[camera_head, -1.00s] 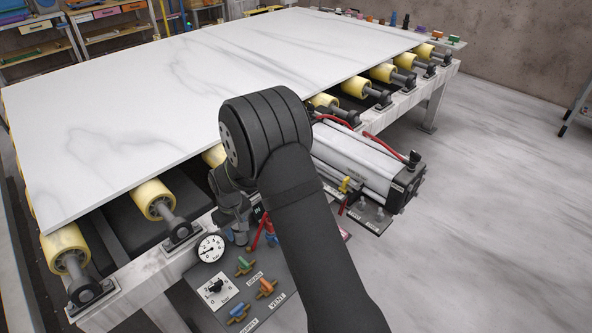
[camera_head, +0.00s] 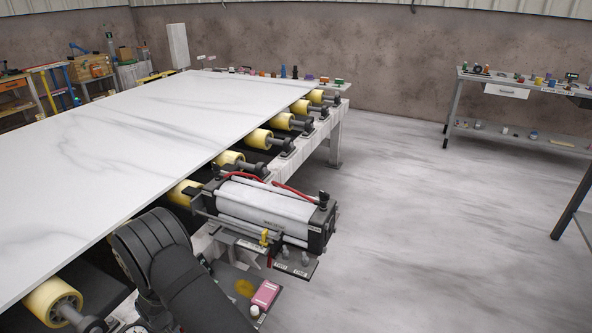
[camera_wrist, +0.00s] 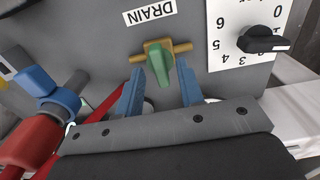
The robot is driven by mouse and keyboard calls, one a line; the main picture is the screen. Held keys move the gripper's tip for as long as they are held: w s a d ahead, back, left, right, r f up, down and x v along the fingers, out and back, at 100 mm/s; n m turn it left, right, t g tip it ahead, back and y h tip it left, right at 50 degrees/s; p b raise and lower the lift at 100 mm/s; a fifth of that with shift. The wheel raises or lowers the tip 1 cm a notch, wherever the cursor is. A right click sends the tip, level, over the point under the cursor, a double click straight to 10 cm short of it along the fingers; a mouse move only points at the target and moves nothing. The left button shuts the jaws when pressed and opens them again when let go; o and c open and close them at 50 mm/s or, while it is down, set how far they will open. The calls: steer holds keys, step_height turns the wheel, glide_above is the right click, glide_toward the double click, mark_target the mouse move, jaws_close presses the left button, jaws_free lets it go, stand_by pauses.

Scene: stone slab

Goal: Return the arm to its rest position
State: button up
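My gripper (camera_wrist: 160,80) shows in the wrist view as two blue fingers, apart, with nothing held between them. A green valve handle (camera_wrist: 159,62) on a brass body, under a DRAIN label (camera_wrist: 150,11), appears in the gap between the fingertips. I cannot tell how far beyond the tips it is, and I see no contact. In the head view my black arm fills the lower left, and my gripper is hidden or out of frame there.
A grey control panel (camera_wrist: 95,40) carries a black knob (camera_wrist: 264,41) on a white dial. A red and blue fitting (camera_wrist: 45,120) is at the left. A pneumatic cylinder (camera_head: 265,213) sits beside the marble slab (camera_head: 120,130) on yellow rollers. The floor (camera_head: 430,220) at right is clear.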

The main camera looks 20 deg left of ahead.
steer(key=shift+f, duration=0.55)
steer(key=shift+r, duration=0.15)
